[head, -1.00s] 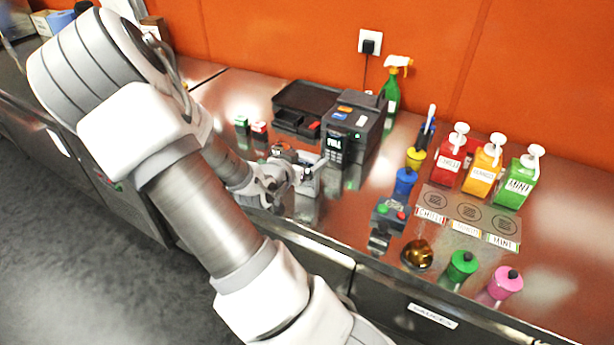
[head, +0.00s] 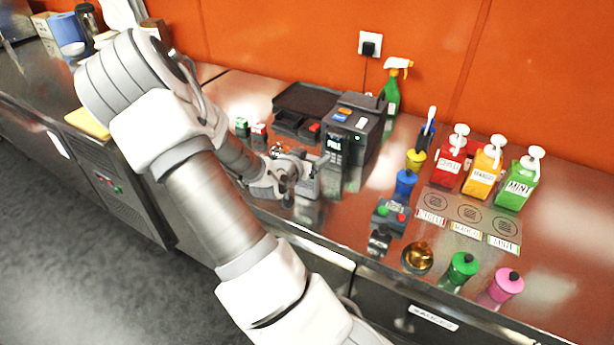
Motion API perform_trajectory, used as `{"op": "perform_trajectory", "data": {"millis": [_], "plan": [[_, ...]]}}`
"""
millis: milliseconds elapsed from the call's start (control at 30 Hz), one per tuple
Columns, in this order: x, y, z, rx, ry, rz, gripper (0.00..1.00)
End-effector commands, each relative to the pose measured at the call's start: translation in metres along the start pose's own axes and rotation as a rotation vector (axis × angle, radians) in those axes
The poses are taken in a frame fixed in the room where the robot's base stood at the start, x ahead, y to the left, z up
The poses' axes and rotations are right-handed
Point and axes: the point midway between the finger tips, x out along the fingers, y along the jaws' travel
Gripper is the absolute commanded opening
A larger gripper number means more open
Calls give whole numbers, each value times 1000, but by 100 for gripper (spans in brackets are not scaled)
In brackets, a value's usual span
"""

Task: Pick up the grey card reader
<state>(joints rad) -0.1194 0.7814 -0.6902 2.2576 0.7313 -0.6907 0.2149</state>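The grey card reader (head: 333,147) stands upright on the steel counter, against the front of the black receipt printer (head: 360,122). It has a small lit display at the top and a keypad below. My gripper (head: 305,181) is low over the counter, just left of and in front of the reader's lower part. My wrist and hand face away from the camera, so the fingertips are mostly hidden. I cannot tell whether they are open or touch the reader.
A black tray (head: 304,102) lies behind. Small green and red boxes (head: 259,132) stand left of my wrist. The counter's front edge runs below my gripper.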

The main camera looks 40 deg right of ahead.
Motion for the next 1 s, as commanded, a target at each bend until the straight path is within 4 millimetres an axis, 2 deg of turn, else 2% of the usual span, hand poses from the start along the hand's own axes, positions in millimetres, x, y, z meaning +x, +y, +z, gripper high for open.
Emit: {"op": "perform_trajectory", "data": {"millis": [33, 200, 567, 767, 867, 1000], "plan": [[0, 0, 0, 0, 0, 0, 48], [0, 0, 0, 0, 0, 0, 17], [-2, 0, -5, 2, 2, -1, 17], [-10, -1, -24, 5, 3, -3, 17], [-18, -1, -43, 6, 4, -4, 17], [-26, 30, -53, 7, 0, 2, 17]]}}
